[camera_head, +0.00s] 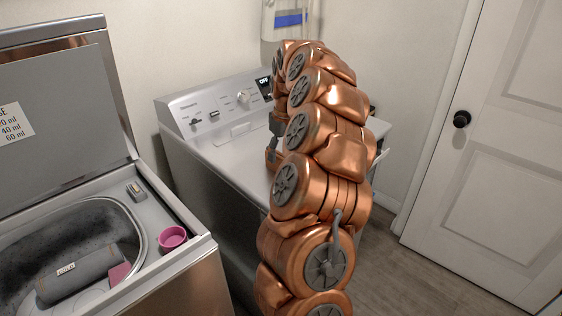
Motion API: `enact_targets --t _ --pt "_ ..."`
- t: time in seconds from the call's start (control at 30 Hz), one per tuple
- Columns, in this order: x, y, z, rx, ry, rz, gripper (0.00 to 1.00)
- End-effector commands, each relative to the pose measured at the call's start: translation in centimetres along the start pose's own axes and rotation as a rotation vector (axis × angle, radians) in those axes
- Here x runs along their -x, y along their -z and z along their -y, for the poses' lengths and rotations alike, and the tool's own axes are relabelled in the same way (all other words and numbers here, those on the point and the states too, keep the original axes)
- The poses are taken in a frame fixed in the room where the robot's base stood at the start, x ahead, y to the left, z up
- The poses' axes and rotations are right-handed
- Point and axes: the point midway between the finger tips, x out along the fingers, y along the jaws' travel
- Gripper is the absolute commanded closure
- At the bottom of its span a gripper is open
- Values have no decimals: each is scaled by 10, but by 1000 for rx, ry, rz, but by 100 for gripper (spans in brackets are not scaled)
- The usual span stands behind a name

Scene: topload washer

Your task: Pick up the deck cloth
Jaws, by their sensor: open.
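No cloth can be clearly made out. A flat pink piece (120,274), possibly cloth, lies in the open washer drum at the lower left, beside a grey roll (80,274) with a white label reading COLD. My copper arm rises through the middle of the view and folds over at the top. Its far end comes down behind the nearer links, over the closed silver machine's top (228,160). Part of that machine top is also hidden.
The open washer (170,280) has its lid (70,120) raised at the left. On its deck are a pink cup (172,238) and a small grey item (136,191). A white door (490,150) stands at the right. The floor (420,275) before it is clear.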

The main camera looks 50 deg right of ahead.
Motion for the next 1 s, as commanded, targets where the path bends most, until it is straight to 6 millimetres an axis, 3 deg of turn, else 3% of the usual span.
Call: enact_targets --t 0.23,0.5,1.0 --pt "-27 -2 2 0 3 2 35" --pt "-31 -1 1 -1 0 -2 36" --pt "-31 -1 1 -1 1 -1 89"
